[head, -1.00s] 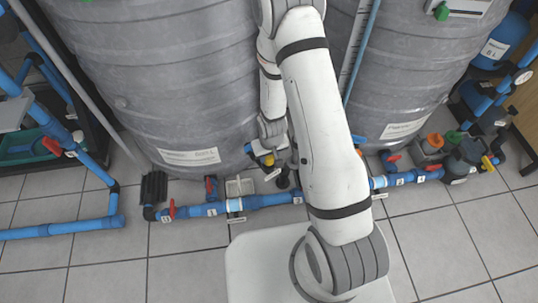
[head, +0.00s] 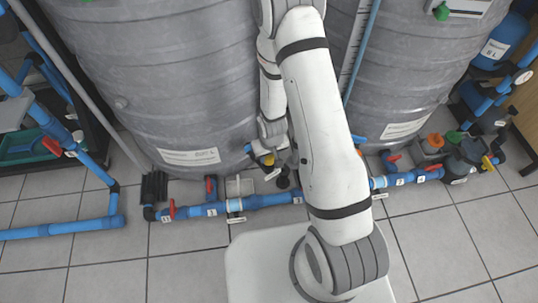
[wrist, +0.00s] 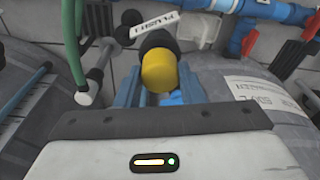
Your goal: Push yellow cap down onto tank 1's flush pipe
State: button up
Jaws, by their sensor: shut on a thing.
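The yellow cap (wrist: 159,70) sits between the two blue fingers of my gripper (wrist: 158,88) in the wrist view, and the gripper is shut on it. A black pipe end (wrist: 156,41) shows directly beyond the cap, beside a white tag (wrist: 153,24) with upside-down lettering. The cap looks lined up with this pipe and close to or touching it; I cannot tell how far it is on. In the head view my gripper (head: 266,158) is low in front of the large grey tank (head: 160,90), with a bit of yellow (head: 269,160) showing. My arm hides part of this area.
A second grey tank (head: 415,75) stands to the right. A blue pipe run (head: 265,200) with red-handled valves crosses the floor in front of the tanks.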

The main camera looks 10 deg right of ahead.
jog(key=shift+f+b, duration=0.35)
jog(key=shift+f, duration=0.05)
jog(key=o, duration=1)
jog(key=r+p, duration=0.1)
jog(key=r, duration=0.1)
jog(key=r+p, duration=0.2)
jog(key=r, duration=0.1)
jog(key=s+r+p, duration=0.1)
jog(key=r+p, duration=0.1)
jog(key=shift+r, duration=0.4)
